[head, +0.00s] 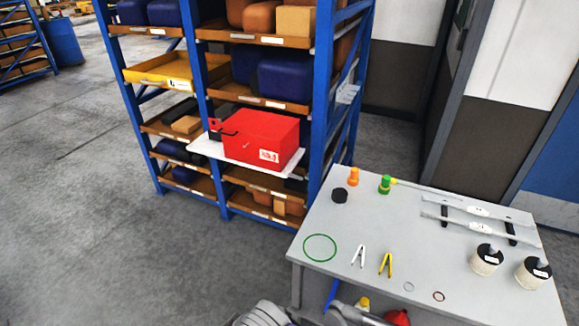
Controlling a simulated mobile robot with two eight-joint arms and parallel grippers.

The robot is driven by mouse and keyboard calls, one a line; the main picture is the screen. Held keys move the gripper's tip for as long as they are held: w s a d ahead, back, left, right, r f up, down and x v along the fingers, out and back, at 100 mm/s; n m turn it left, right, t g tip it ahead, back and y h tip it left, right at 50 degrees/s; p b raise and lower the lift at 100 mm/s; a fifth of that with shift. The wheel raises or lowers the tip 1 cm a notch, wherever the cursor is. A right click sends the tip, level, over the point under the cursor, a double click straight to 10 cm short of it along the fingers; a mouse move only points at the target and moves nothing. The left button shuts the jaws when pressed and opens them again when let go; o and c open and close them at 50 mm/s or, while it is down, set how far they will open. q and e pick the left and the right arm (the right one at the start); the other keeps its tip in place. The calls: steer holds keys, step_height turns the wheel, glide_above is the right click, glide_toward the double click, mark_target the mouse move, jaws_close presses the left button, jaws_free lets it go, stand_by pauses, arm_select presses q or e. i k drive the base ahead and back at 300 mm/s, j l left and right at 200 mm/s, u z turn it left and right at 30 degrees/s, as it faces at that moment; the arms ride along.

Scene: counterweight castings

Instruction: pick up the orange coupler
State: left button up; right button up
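The orange coupler (353,177) stands upright at the back left edge of the grey table (335,234), in the head view. It looks like a small stepped cylinder. A dark hexagonal piece (340,195) lies just in front of it, and a green coupler-like fitting (385,184) with a yellow end stands to its right. Nothing touches the orange coupler as far as I can see. Neither of my grippers is in view.
A blue-framed rack (320,95) stands behind the table on the left, with a red box (260,138) on a protruding white shelf. A green ring (320,247), clips, long metal bars (478,210) and two pale canisters (486,259) occupy the table. Open floor lies left.

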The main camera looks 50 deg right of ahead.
mark_target(353, 171)
steer(key=i+j+z, duration=0.1)
steer(key=i, duration=0.35)
steer(key=i+j+z, duration=0.1)
steer(key=i, duration=0.35)
steer(key=i+j+z, duration=0.1)
steer(key=i+j, duration=0.2)
steer(key=i, duration=0.2)
steer(key=i+l+z, duration=0.1)
steer(key=z, duration=0.3)
steer(key=i+z, duration=0.25)
steer(key=z, duration=0.15)
steer(key=i+z, duration=0.2)
steer(key=z, duration=0.2)
steer(key=i+j+z, duration=0.15)
steer(key=z, duration=0.25)
steer(key=i+z, duration=0.15)
steer(key=z, duration=0.25)
steer(key=i+z, duration=0.15)
steer(key=z, duration=0.3)
steer(key=i+z, duration=0.15)
steer(key=z, duration=0.25)
steer(key=i+j+z, duration=0.15)
steer(key=z, duration=0.3)
